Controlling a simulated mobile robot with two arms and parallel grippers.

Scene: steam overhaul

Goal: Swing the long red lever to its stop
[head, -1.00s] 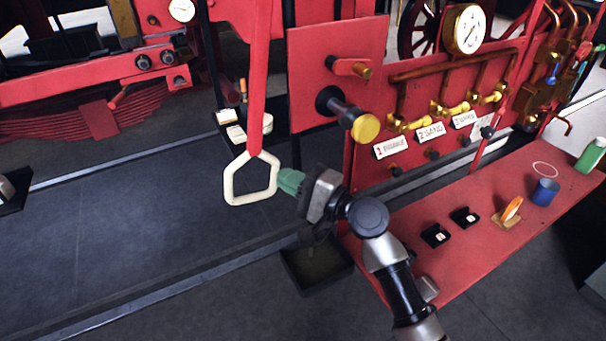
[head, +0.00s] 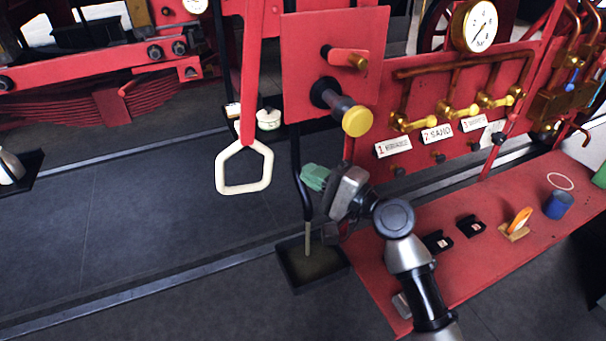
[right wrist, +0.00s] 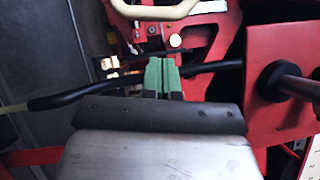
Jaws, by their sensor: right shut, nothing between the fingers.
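The long red lever (head: 252,75) hangs down left of a red panel and ends in a cream loop handle (head: 228,187). In the right wrist view the handle (right wrist: 152,12) crosses the top, beyond the fingertips. My right gripper (head: 307,174), with green fingers, is shut and empty. It is to the right of the handle, with a visible gap between them. The green fingers (right wrist: 162,62) are together in the right wrist view. My left gripper is not in view.
A black bent rod (head: 296,165) stands close to my right fingers and rises from a dark floor tray (head: 320,277). The yellow-tipped knob (head: 357,121) sticks out above the gripper. A red bench (head: 470,262) with small items lies to the right. Dark floor is clear left.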

